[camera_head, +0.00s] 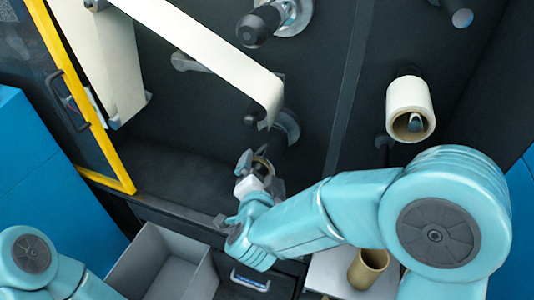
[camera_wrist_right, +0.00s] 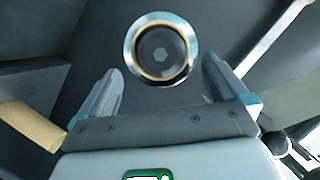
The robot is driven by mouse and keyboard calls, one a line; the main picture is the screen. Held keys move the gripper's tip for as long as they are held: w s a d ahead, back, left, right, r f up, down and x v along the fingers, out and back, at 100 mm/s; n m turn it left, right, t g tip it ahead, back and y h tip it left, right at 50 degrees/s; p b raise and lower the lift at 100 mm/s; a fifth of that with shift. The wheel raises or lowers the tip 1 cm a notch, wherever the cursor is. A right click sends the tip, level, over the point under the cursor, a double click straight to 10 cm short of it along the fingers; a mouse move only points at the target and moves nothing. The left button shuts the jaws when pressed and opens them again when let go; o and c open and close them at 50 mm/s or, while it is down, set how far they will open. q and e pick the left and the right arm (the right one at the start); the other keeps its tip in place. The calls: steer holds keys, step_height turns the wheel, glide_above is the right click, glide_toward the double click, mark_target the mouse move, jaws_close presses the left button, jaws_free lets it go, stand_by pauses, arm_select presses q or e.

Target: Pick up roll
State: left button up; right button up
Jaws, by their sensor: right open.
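My right gripper (camera_head: 258,165) is in front of the dark machine panel, below the hanging end of the white film. In the right wrist view, its two fingers (camera_wrist_right: 161,72) are spread apart with nothing held. A white roll (camera_head: 408,94) with a brown core hangs on a spindle at right. My left gripper is out of view.
A brown cardboard tube (camera_head: 368,270) stands on a pale surface beside my right forearm. A grey open bin (camera_head: 144,262) is at lower left. A yellow-framed door (camera_head: 88,100) stands at left. Dark rollers (camera_head: 258,28) project from the panel above.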

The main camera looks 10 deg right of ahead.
mark_target(269, 148)
steer(key=x, duration=0.5)
steer(key=shift+w, duration=0.4)
steer(key=shift+a, duration=0.1)
steer(key=c, duration=1.1)
